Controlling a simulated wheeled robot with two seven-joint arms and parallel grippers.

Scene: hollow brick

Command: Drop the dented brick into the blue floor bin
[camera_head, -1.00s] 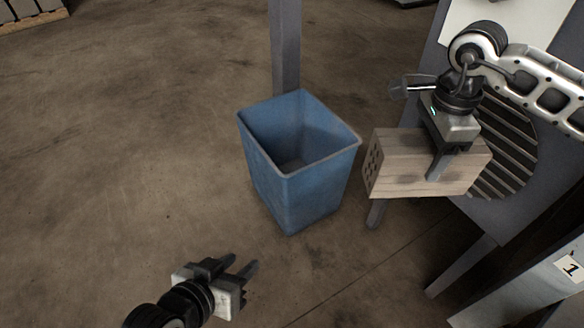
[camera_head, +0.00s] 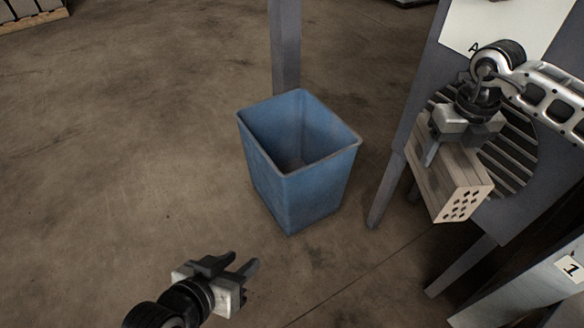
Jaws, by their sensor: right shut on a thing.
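The brick (camera_head: 447,181) is a pale, wood-toned block with several holes in its end face, which now faces the lower right. My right gripper (camera_head: 430,152) is shut on it and holds it right of the bin, in front of the grey machine. No dent can be made out. The blue floor bin (camera_head: 293,199) stands open on the floor in the middle of the view. The visible part of its inside looks empty. My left gripper (camera_head: 243,270) is open and empty, low in the view, below and left of the bin.
A grey post (camera_head: 285,45) rises behind the bin. A panel marked 1 (camera_head: 570,268) is at the lower right. Bricks on a pallet (camera_head: 35,8) lie far left. The left floor is clear.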

